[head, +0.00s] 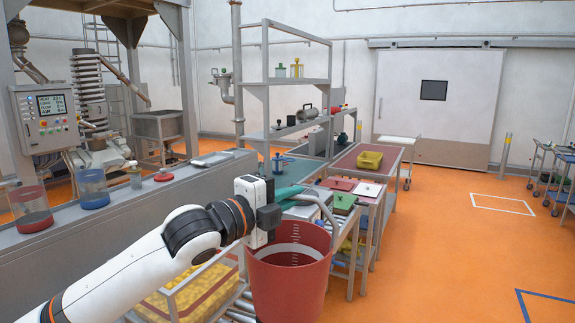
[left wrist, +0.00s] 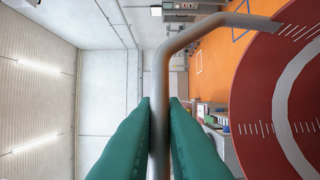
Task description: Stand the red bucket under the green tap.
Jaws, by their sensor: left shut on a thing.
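The red bucket (head: 290,285) hangs at the front centre of the head view, its open top showing a pale band inside. Its grey bent handle (head: 318,203) rises above the rim. My left gripper (head: 287,195), with green fingers, is shut on this handle. In the left wrist view the handle (left wrist: 205,25) passes between the fingers (left wrist: 160,105), and the bucket's inner wall (left wrist: 255,110) with white marks fills the right side. I cannot pick out a green tap for certain in either view. My right gripper is not in view.
A framed crate with yellow contents (head: 185,295) stands left of the bucket. A long grey counter (head: 120,205) with jars runs behind my arm. Low tables (head: 370,200) with coloured trays stand behind the bucket. Open orange floor (head: 440,260) lies at right.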

